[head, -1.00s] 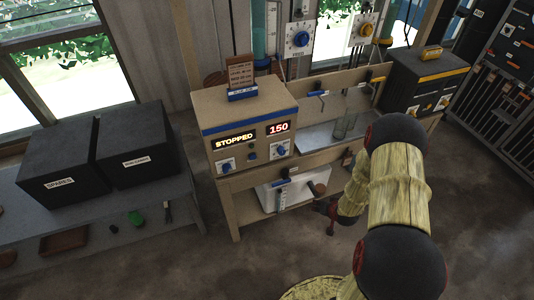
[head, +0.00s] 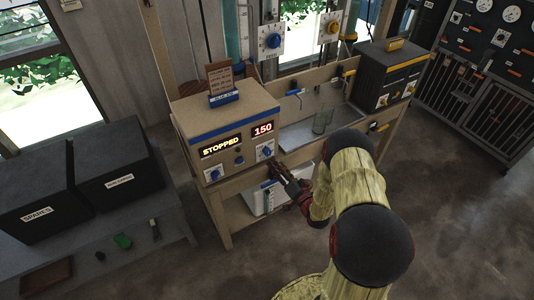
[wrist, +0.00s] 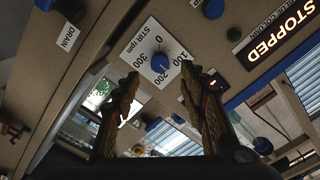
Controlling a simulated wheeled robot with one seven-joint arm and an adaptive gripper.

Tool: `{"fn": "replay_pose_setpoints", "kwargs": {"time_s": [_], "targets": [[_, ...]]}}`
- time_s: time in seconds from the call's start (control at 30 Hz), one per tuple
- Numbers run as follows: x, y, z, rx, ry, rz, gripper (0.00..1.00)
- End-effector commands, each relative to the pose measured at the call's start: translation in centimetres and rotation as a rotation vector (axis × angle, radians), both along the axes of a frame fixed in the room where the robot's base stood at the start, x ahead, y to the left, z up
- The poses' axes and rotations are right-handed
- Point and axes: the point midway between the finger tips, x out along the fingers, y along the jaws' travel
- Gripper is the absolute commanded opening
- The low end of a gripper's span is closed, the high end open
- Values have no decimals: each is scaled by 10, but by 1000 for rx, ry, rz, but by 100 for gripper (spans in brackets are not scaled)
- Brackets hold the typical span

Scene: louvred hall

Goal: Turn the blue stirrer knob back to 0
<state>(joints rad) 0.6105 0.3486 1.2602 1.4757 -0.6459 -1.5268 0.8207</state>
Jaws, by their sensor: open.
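The blue stirrer knob (wrist: 160,63) sits on a white dial plate marked "STIR rpm" in the wrist view. Its pointer seems to face between 100 and 200, away from the 0. In the head view, the knob (head: 266,151) is at the right of the box front, under a red "150" display (head: 263,129). The "STOPPED" display (head: 221,146) is left of it. My gripper (wrist: 160,76) is open and empty, its fingers showing on either side of the knob. I cannot tell whether they touch it. In the head view, my gripper (head: 279,171) is just below the knob.
Another blue knob (head: 215,174) is at the box front's lower left. A "DRAIN" label (wrist: 68,38) shows in the wrist view. Dark bins (head: 118,180) stand on the left table.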

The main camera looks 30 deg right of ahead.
Motion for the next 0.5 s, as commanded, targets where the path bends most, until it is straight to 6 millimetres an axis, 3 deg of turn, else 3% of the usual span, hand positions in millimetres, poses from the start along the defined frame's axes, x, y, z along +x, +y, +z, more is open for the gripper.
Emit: {"fn": "replay_pose_setpoints", "kwargs": {"time_s": [0.5], "targets": [[66, 3, -1, -2, 0, 1, 42]]}}
